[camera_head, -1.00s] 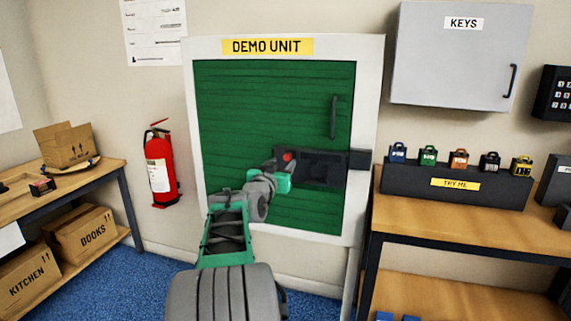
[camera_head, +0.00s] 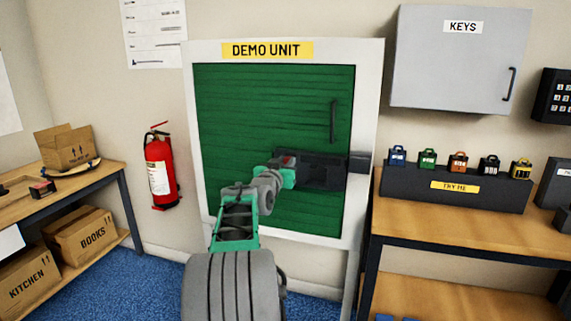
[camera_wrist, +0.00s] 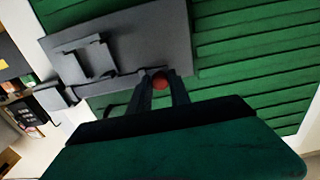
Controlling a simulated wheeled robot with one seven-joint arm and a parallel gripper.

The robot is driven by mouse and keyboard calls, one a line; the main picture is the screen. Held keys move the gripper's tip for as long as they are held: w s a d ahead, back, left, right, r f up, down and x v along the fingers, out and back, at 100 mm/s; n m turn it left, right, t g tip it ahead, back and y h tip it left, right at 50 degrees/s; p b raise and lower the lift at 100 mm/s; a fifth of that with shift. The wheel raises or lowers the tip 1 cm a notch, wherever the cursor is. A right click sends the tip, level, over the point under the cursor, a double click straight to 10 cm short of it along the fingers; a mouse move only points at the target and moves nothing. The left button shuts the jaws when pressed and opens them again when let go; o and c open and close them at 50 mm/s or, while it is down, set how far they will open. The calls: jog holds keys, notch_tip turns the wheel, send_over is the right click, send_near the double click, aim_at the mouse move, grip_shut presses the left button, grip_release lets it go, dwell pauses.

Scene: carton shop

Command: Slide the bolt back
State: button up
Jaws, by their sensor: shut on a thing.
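The green door (camera_head: 270,110) of the demo unit is closed in its white frame. A dark bolt plate (camera_head: 322,174) is mounted on its right side, and a dark keeper (camera_head: 361,162) sits on the frame beside it. In the wrist view the bolt plate (camera_wrist: 120,40) is at upper left, with the keeper (camera_wrist: 50,97) beyond its end; a dark bar appears to join them. My gripper (camera_head: 288,166) is at the left part of the bolt. In the wrist view my gripper (camera_wrist: 163,82) is shut on the red knob (camera_wrist: 160,84), which shows between its fingertips.
A black door handle (camera_head: 333,118) stands above the bolt. A bench (camera_head: 455,222) with a padlock display (camera_head: 400,185) is close on the right. A fire extinguisher (camera_head: 160,170) hangs on the left wall. The left part of the door is clear.

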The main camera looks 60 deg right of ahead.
grip_shut()
dwell(0.8)
jog(key=shift+w, duration=0.1)
jog(key=w, duration=0.2)
jog(key=w+b, duration=0.1)
jog(key=w, duration=0.1)
jog(key=shift+w+a, duration=0.1)
jog(key=shift+a, duration=0.25)
jog(key=o, duration=0.8)
grip_release()
jog(key=shift+w, duration=0.1)
